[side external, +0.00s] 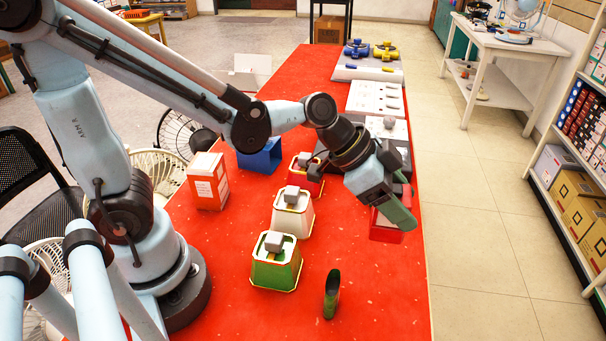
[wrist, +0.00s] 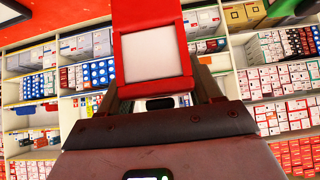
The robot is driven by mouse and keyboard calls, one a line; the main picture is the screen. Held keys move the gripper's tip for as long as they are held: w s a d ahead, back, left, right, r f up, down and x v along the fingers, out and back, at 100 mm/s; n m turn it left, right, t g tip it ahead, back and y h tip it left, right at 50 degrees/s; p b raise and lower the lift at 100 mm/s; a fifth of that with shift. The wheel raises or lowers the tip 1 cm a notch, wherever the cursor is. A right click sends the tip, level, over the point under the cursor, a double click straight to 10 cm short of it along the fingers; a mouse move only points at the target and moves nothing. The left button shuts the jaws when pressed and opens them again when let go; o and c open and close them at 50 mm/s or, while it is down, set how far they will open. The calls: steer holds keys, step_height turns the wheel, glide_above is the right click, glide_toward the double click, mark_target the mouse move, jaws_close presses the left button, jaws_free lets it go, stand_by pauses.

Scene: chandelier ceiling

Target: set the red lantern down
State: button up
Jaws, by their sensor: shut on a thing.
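The red lantern (wrist: 125,60), a red frame around a pale panel, is between the two fingers of my gripper (wrist: 158,92) in the wrist view. In the side view its red body (side external: 384,229) shows partly behind my gripper (side external: 400,205), over the right side of the red table. My gripper is shut on it. The gap between its base and the table cannot be told. A row of grey-topped things stands on the table to the left: a green one (side external: 276,272), a white one (side external: 292,222) and a red one (side external: 314,187).
A dark green upright thing (side external: 331,294) stands near the front of the red table (side external: 380,300). A red-and-white box (side external: 207,187) and a blue holder (side external: 262,160) stand at left. White panels (side external: 375,98) lie farther back. The front right tabletop is clear.

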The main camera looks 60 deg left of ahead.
steer(key=shift+w+a+f, duration=0.55)
steer(key=shift+f, duration=0.6)
steer(key=shift+w+a+f, duration=0.5)
steer(key=shift+w+f, duration=0.1)
steer(key=shift+f, duration=0.5)
steer(key=shift+w+a+f, duration=0.55)
steer(key=shift+f, duration=0.6)
steer(key=shift+f, duration=0.1)
steer(key=o, duration=1.4)
